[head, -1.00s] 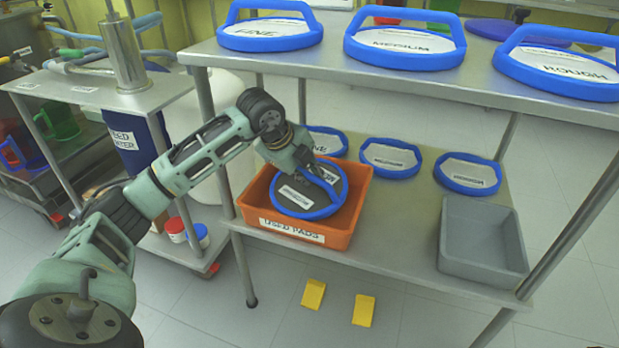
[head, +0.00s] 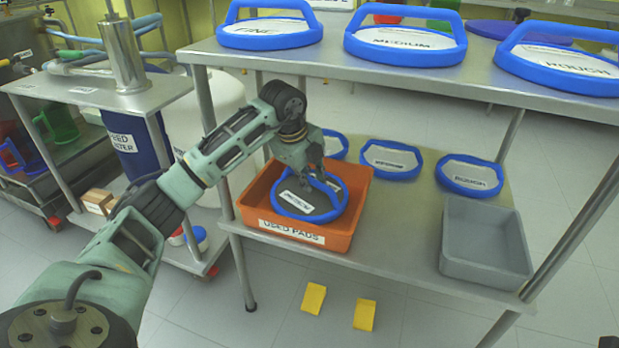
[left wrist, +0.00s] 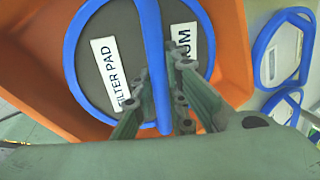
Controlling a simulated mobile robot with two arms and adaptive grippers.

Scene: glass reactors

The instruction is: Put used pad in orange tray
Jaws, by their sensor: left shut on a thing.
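The used pad (head: 318,207) is a dark round filter pad with a blue rim, a blue handle bar and white labels. It lies inside the orange tray (head: 338,240), whose front label reads USED PADS. My left gripper (head: 318,178) reaches down from above and is shut on the pad's blue handle. In the left wrist view the fingers (left wrist: 160,95) stand on both sides of the handle bar, with the pad (left wrist: 112,45) below and the tray wall (left wrist: 238,60) around it. Whether the pad rests on the tray floor cannot be told. My right gripper is not in view.
The tray stands on the lower metal shelf. A grey tray (head: 482,245) is at the right, with blue-rimmed pads (head: 390,158) behind. The upper shelf (head: 430,80), holding larger blue-handled pads, overhangs close above. Two yellow pieces (head: 314,297) lie on the floor.

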